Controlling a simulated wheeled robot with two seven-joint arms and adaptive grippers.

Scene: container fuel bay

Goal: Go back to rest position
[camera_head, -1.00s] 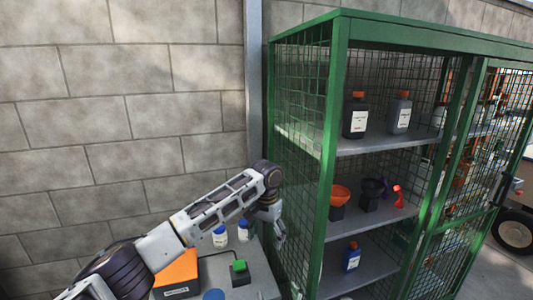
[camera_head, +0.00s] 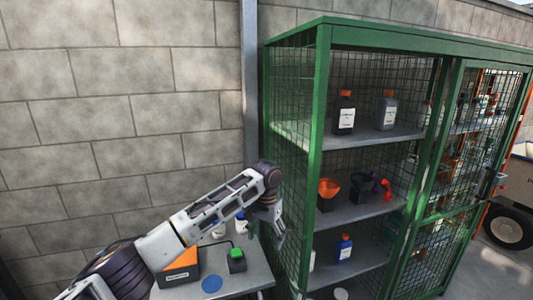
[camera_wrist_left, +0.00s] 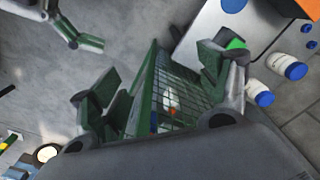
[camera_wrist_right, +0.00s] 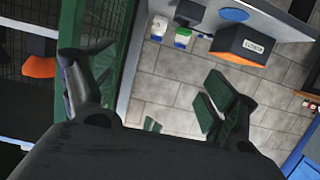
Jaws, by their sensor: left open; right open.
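My left gripper (camera_head: 270,215) hangs at the end of its bent arm in the head view, in front of the left side of the green mesh cabinet (camera_head: 318,110). Its fingers (camera_wrist_left: 160,78) are apart and empty in the left wrist view. My right gripper is outside the head view. Its fingers (camera_wrist_right: 150,85) are spread with nothing between them in the right wrist view, where a green cabinet post shows beside the left finger.
A grey table (camera_head: 240,281) holds an orange box (camera_head: 182,265), a green-topped block (camera_head: 237,261), a blue disc (camera_head: 212,284) and white bottles. Cabinet shelves carry dark bottles (camera_head: 344,115), an orange funnel (camera_head: 328,190) and a blue bottle (camera_head: 345,247). A block wall stands behind.

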